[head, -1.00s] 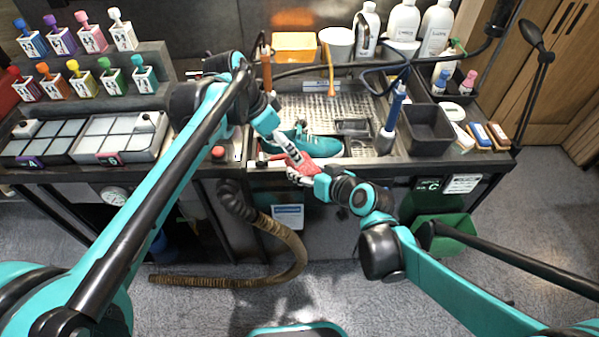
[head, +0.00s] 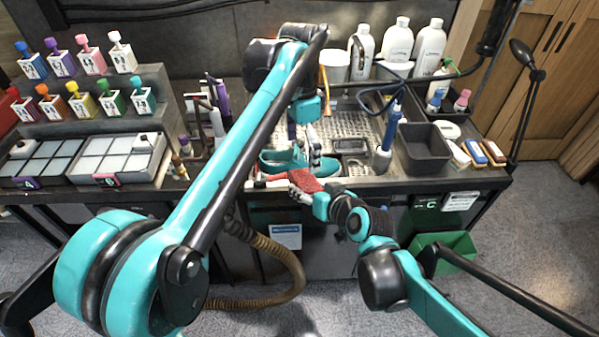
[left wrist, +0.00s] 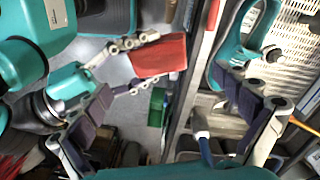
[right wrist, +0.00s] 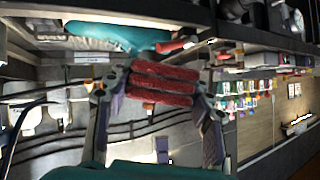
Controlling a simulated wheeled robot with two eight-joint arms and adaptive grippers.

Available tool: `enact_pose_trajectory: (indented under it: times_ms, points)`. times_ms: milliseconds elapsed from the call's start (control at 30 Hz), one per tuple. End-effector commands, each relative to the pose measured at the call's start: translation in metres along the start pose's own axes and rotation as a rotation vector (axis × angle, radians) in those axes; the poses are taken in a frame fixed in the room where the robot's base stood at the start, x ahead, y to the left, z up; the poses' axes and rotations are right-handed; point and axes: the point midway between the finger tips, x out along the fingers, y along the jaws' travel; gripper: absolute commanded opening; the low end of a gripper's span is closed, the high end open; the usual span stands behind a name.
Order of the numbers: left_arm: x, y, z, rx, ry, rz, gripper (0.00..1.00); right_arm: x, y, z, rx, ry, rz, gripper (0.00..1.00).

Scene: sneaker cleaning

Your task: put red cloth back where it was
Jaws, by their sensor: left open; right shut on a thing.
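The red cloth (head: 306,180) is at the front edge of the workbench, in front of the teal sneaker (head: 272,162). My right gripper (head: 304,188) is shut on the cloth. The right wrist view shows it as a folded red bundle (right wrist: 165,86) between the fingers, and the left wrist view shows its flat face (left wrist: 160,55). My left gripper (head: 307,150) is over the sneaker, behind the cloth, open and apart from the cloth. Its spread fingers (left wrist: 168,125) show in the left wrist view. The left arm hides part of the bench.
A perforated sink grate (head: 345,125) lies behind the sneaker. A blue-handled brush (head: 388,130) stands upright right of it, beside a dark bin (head: 424,148). White bottles (head: 398,42) stand at the back. Trays (head: 117,160) and small colored bottles (head: 85,62) are left.

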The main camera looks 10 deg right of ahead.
Motion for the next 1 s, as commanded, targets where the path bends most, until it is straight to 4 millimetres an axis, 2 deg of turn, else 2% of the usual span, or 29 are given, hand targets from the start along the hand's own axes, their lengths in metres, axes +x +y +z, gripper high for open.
enact_pose_trajectory:
  times_ms: [300, 500, 700, 933, 1000]
  points:
    - [0.063, 0.000, 0.000, 0.000, 0.002, 0.000, 1.00, 0.000, 0.000, 0.000, 0.000, 0.000, 0.000, 0.06]
    - [0.089, 0.000, 0.000, 0.000, 0.002, 0.000, 1.00, 0.000, 0.000, 0.000, 0.000, 0.000, 0.000, 0.06]
    - [0.099, 0.000, 0.000, -0.001, 0.003, 0.000, 1.00, 0.000, 0.000, 0.000, 0.000, 0.000, 0.000, 0.06]
    - [0.099, 0.000, 0.000, -0.001, 0.003, 0.000, 1.00, 0.000, 0.000, 0.000, 0.000, 0.000, 0.000, 0.06]
    - [0.099, 0.000, 0.000, -0.001, 0.003, 0.000, 0.82, 0.000, 0.000, 0.000, 0.000, 0.000, 0.000, 0.06]
